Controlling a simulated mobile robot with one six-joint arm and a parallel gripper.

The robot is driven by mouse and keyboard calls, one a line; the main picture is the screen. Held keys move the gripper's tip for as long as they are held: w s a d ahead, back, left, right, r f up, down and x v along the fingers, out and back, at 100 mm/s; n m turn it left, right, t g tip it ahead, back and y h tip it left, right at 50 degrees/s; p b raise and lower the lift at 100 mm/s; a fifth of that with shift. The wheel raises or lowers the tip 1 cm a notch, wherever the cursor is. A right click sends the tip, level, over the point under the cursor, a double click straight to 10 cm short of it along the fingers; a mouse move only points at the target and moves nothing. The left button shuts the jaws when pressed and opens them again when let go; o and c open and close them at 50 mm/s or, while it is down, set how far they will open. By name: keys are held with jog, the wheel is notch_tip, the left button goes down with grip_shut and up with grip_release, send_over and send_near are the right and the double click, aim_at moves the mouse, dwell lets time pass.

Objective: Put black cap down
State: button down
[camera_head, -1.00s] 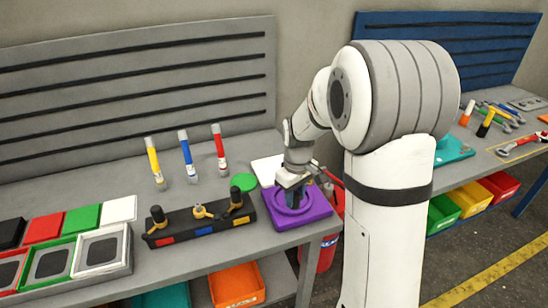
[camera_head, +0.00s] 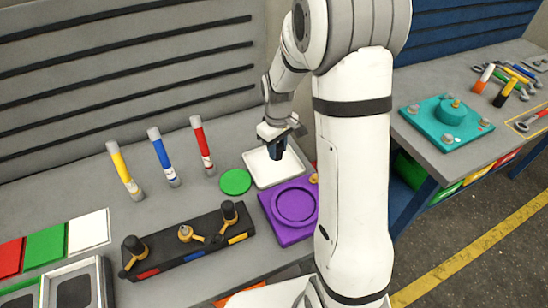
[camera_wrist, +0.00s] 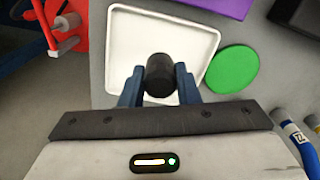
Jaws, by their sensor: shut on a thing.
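The black cap (camera_wrist: 159,74) is a short dark cylinder in the wrist view. My gripper (camera_wrist: 159,86) is shut on it, with one blue finger on each side. The cap and fingers are over the white tray (camera_wrist: 120,42); I cannot tell whether the cap touches the tray floor.
The purple fixture (camera_head: 279,224) with a round recess is in front of the tray. A green disc (camera_head: 235,182) lies left of it. The black holder (camera_head: 185,250) with knobs and yellow, blue and red tubes (camera_head: 203,145) are further left.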

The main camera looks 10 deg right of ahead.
jog(key=shift+s+a+f+p, duration=0.1)
jog(key=shift+f+p, duration=0.25)
jog(key=shift+f, duration=2.65)
jog(key=shift+f, duration=0.2)
jog(key=c, duration=1.1)
grip_release()
jog(key=shift+r, duration=0.15)
